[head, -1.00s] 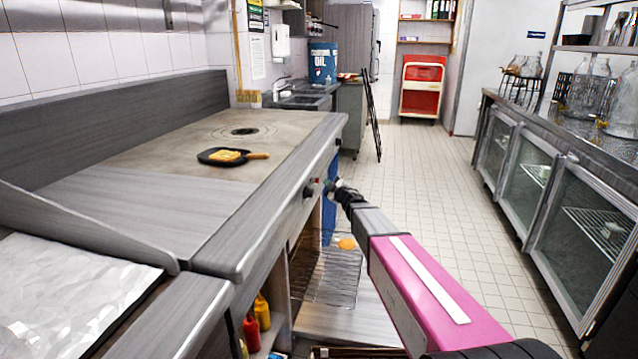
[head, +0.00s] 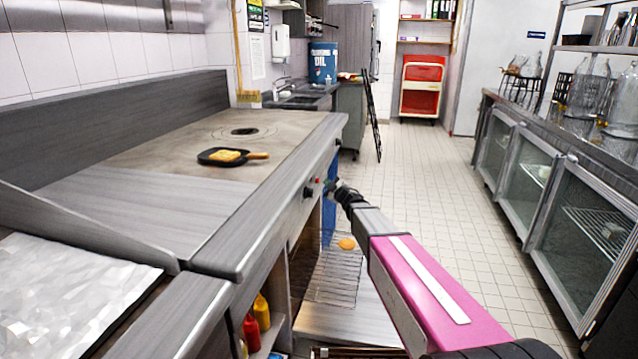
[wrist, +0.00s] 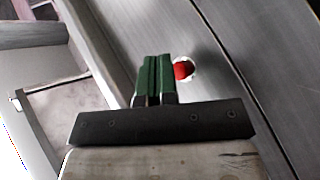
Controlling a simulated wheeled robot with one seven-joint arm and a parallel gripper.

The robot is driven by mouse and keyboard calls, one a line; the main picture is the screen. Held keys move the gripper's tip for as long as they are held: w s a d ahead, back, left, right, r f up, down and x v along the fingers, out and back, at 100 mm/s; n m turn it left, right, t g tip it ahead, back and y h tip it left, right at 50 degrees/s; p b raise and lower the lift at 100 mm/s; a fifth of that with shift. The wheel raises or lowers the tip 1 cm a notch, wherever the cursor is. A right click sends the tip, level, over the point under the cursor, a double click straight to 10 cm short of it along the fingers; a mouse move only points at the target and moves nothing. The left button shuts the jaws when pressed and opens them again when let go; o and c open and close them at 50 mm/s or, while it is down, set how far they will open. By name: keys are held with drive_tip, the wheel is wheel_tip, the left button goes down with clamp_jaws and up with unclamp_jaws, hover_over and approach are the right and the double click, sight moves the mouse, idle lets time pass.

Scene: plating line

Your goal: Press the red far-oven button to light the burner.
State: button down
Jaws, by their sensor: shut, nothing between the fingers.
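The red button (wrist: 183,70) sits in a pale ring on the grey metal front panel in the wrist view. It shows as a small red spot on the stove front (head: 318,180) in the head view. My gripper (wrist: 153,62) has green fingers closed together with nothing between them. In the wrist view its fingertips are just left of the button, with a small gap in the picture; I cannot tell whether they touch the panel. In the head view my gripper (head: 329,185) is close to the stove front beside the button. I see no burner flame.
A dark knob (head: 308,192) is on the stove front near the button. A black pan (head: 208,157) with toast stands on the stove top. A wire rack (head: 334,278) and sauce bottles (head: 261,311) are below. Glass-door cabinets (head: 580,220) line the right; the tiled floor between is clear.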

drive_tip(key=shift+a, duration=0.1)
drive_tip(key=shift+w+a, duration=0.1)
drive_tip(key=shift+a, duration=0.2)
drive_tip(key=shift+a, duration=0.5)
idle(0.8)
drive_tip(key=shift+d, duration=0.9)
drive_tip(key=shift+d, duration=0.1)
drive_tip(key=shift+s+d, duration=0.2)
drive_tip(key=shift+d, duration=0.6)
drive_tip(key=shift+s+d, duration=0.2)
drive_tip(key=shift+d, duration=0.55)
drive_tip(key=shift+s+d, duration=0.2)
drive_tip(key=shift+d, duration=0.6)
